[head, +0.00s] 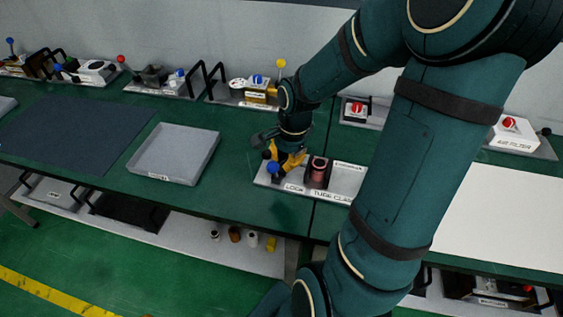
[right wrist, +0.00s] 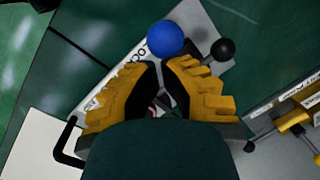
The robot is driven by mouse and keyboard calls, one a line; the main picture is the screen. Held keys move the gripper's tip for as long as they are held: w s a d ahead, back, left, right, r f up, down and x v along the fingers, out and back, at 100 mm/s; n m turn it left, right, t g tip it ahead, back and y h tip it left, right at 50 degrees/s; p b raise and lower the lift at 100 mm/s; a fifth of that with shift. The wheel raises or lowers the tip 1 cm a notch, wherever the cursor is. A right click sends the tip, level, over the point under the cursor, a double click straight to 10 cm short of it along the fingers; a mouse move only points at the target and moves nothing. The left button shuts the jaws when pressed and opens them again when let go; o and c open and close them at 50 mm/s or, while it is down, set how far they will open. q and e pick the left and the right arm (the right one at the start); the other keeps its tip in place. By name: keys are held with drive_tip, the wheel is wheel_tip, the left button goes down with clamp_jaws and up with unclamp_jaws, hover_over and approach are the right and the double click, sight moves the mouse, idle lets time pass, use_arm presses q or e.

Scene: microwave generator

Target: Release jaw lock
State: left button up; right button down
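My right gripper (head: 287,161) points down at the fixture plate labelled "LOCK" and "TUBE CLAMP" (head: 338,192). A blue ball knob (head: 273,168) is just left of the yellow fingers, with a black ball behind it. In the right wrist view, the blue ball (right wrist: 165,38) is just beyond the fingertips (right wrist: 163,68), and the black ball (right wrist: 222,49) is to its right. A narrow gap shows between the fingers, with a thin grey part in it; contact cannot be told. A dark holder with a reddish cylinder (head: 318,172) stands right of the gripper. My left gripper is not in view.
A grey tray (head: 174,154) and a dark mat (head: 75,130) lie to the left on the green bench. Several fixtures with coloured knobs line the back. A white panel (head: 500,215) is at right. My right arm hides much of the right side.

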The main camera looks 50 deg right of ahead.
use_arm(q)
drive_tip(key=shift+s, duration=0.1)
use_arm(e)
drive_tip(key=shift+s+a, duration=0.1)
idle(0.4)
drive_tip(key=shift+w+d+f, duration=0.15)
drive_tip(key=shift+w+d, duration=0.2)
drive_tip(key=shift+d, duration=0.35)
use_arm(q)
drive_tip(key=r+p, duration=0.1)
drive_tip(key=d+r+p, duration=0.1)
drive_tip(key=p, duration=0.1)
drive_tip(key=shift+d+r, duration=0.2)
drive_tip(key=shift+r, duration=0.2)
use_arm(e)
drive_tip(key=s+d+r, duration=0.2)
drive_tip(key=d+r, duration=0.2)
drive_tip(key=r, duration=0.6)
drive_tip(key=shift+r, duration=0.35)
drive_tip(key=shift+d, duration=0.1)
